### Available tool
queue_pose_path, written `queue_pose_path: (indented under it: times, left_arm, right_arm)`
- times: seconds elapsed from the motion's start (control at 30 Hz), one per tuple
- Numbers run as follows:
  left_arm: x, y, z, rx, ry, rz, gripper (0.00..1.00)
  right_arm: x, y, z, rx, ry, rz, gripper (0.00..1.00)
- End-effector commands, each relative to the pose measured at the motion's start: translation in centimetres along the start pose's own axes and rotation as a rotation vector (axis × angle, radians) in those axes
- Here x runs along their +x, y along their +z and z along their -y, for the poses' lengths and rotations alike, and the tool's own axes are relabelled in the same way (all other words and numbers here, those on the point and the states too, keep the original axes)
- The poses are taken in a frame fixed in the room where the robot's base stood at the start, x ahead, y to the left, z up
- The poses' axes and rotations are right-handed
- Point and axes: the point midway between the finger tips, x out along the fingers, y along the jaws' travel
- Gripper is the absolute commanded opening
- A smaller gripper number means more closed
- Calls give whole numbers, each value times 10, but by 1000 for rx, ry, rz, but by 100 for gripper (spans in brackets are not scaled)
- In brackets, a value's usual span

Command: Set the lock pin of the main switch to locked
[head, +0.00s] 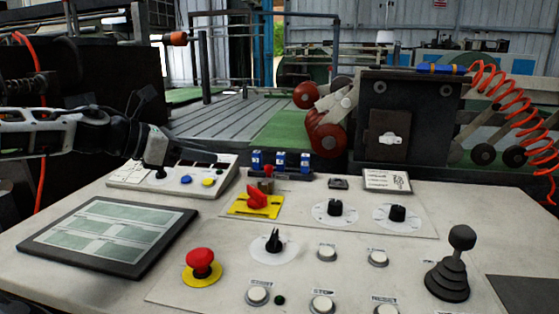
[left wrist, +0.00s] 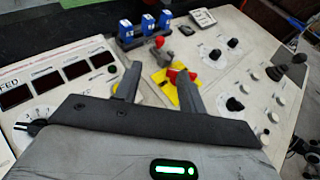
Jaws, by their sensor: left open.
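The main switch is a red rotary handle (head: 257,196) on a yellow plate (head: 240,210) on the console. Just behind it stands a small grey-brown block (head: 266,185) with a red knob (head: 268,169) above it, which may be the lock pin; its setting is too small to tell. In the left wrist view the red handle (left wrist: 178,76) and the red knob (left wrist: 158,41) lie beyond my fingers. My left gripper (head: 178,160) is open and empty, left of the switch and above the console; it also shows in the left wrist view (left wrist: 157,80). One finger covers part of the yellow plate.
Three blue padlock-like blocks (head: 281,160) stand behind the switch. A sloped panel (head: 215,170) with buttons lies under my left gripper. A red emergency button (head: 201,262), black dials (head: 335,208) and a joystick (head: 455,265) stick up from the console. A flat screen (head: 105,235) lies at left.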

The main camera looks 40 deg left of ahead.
Motion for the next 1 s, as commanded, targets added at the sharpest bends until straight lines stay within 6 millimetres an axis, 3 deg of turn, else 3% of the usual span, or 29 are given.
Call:
queue_pose_path:
  times: [0.17, 0.6, 1.0]
  left_arm:
    - [19, 1, 1, -2, -5, -3, 41]
    - [108, 4, 1, -8, -3, -3, 41]
    - [149, 4, -1, -5, 1, 3, 41]
  right_arm:
    - [-2, -3, 0, 1, 2, 7, 33]
    - [-16, -21, -1, -40, 25, 51, 33]
    - [-31, -33, -7, -95, 57, 101, 33]
